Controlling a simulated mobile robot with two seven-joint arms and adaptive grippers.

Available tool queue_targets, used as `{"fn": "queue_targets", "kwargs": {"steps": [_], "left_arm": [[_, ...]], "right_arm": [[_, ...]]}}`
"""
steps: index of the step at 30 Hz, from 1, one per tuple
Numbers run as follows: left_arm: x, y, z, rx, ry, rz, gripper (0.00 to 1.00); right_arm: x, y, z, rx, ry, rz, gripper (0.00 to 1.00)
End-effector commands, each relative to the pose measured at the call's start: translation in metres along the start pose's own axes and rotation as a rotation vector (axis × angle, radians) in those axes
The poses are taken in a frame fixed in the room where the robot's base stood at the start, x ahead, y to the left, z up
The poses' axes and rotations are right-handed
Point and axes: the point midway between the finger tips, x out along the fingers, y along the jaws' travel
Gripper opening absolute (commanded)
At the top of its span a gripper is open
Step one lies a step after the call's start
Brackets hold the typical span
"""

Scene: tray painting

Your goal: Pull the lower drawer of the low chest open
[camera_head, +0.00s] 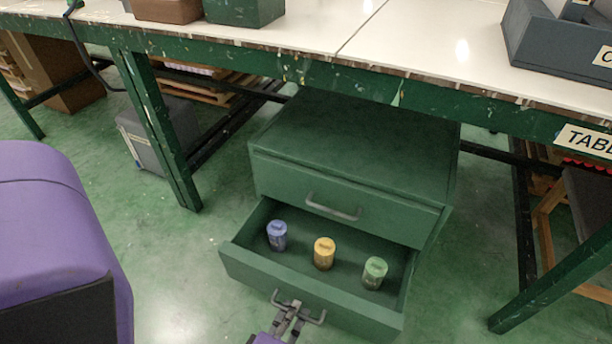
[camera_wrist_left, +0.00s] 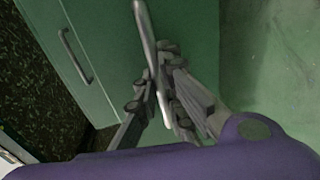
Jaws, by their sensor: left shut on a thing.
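The low green chest (camera_head: 360,130) stands under the table. Its lower drawer (camera_head: 290,268) is pulled well out, with its inside showing from above. A blue-lidded jar (camera_head: 277,236), a yellow-lidded jar (camera_head: 324,254) and a green-lidded jar (camera_head: 374,273) stand upright in it. The upper drawer (camera_head: 290,183) is closed. My left gripper (camera_head: 292,306) is shut on the lower drawer's bar handle (camera_head: 318,320). In the left wrist view the fingers (camera_wrist_left: 160,90) close around this handle (camera_wrist_left: 144,20). My right gripper is not in view.
The green-edged table (camera_head: 300,25) spans above the chest, with legs at left and right. A grey bin (camera_head: 143,140) stands on the floor to the left. Green floor is open on both sides of the drawer.

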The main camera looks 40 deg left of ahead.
Motion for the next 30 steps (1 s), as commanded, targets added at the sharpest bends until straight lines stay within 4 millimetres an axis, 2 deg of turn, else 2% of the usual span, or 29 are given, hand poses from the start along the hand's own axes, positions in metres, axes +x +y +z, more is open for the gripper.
{"fn": "queue_targets", "kwargs": {"steps": [6, 18, 19, 23, 30], "left_arm": [[-0.0117, -0.0009, -0.0015, -0.002, -0.001, 0.004, 0.00], [-0.0132, -0.0012, -0.0019, -0.001, -0.002, 0.004, 0.00], [-0.0132, -0.0012, -0.0019, -0.001, -0.002, 0.004, 0.10], [-0.0132, -0.0015, -0.0020, -0.001, -0.002, 0.003, 0.28], [-0.0134, -0.0023, -0.0021, -0.001, -0.001, 0.002, 0.28]], "right_arm": [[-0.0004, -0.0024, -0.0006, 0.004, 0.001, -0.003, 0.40], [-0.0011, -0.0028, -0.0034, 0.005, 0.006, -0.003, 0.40], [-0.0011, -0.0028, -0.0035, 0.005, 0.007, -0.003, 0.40], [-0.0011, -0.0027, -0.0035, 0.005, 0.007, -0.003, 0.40], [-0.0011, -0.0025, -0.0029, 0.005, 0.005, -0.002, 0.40]]}}
